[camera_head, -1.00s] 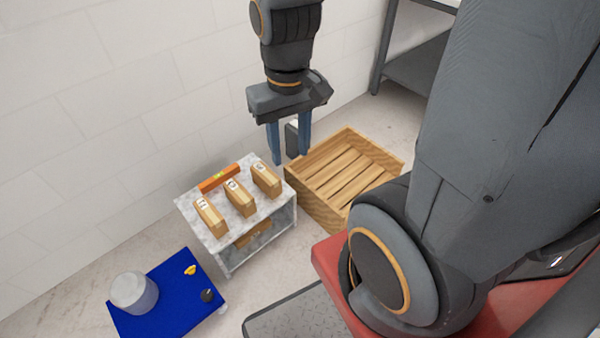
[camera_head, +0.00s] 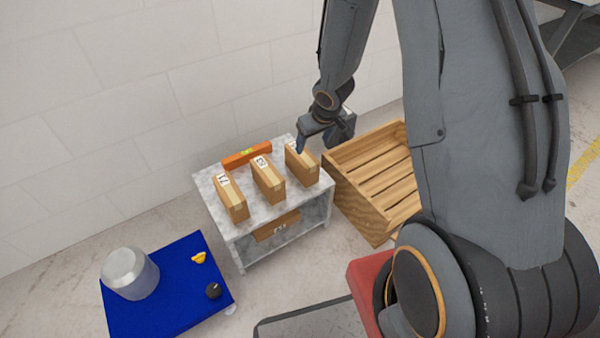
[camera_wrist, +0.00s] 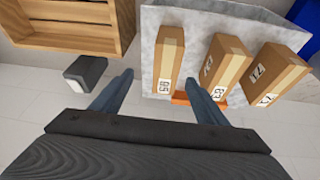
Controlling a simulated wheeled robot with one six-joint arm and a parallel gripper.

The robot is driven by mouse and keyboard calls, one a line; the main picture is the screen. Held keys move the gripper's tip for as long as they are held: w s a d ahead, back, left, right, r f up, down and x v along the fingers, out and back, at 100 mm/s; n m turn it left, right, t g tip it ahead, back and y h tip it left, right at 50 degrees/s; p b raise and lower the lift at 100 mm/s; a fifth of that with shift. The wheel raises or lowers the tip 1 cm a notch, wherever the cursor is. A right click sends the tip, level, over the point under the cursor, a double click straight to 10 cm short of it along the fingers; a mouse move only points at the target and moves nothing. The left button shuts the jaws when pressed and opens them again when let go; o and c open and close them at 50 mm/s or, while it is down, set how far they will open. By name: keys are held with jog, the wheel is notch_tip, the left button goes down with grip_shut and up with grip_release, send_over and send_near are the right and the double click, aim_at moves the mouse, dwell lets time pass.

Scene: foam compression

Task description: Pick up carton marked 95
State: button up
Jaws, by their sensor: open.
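The carton marked 95 (camera_wrist: 169,55) is a tan upright box with a pale tape strip, on the grey marbled stand (camera_wrist: 149,40). In the head view this carton (camera_head: 303,166) is the rightmost of three in a row, and my gripper partly covers its label. My gripper (camera_wrist: 160,82) is open, and its blue fingers show on either side of the carton's labelled end in the wrist view. In the head view my gripper (camera_head: 302,146) is at the carton's far top end. I cannot tell whether a finger touches it.
Cartons marked 63 (camera_head: 267,179) and 71 (camera_head: 230,198) stand to the left. An orange level (camera_head: 247,155) lies behind them. Another carton (camera_head: 277,228) is on the lower shelf. A wooden crate (camera_head: 378,175) is close on the right. A grey block (camera_wrist: 85,73) is near my gripper.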

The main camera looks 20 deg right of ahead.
aim_at(305, 156)
jog(key=shift+n+y, duration=0.3)
jog(key=shift+y, duration=0.1)
jog(key=b+x, duration=0.2)
jog(key=x, duration=0.5)
jog(key=shift+a+f, duration=0.25)
jog(key=shift+b+x, duration=2)
jog(key=shift+x, duration=1.5)
jog(key=shift+s+a, duration=0.1)
jog(key=shift+r, duration=0.1)
jog(key=c, duration=1.5)
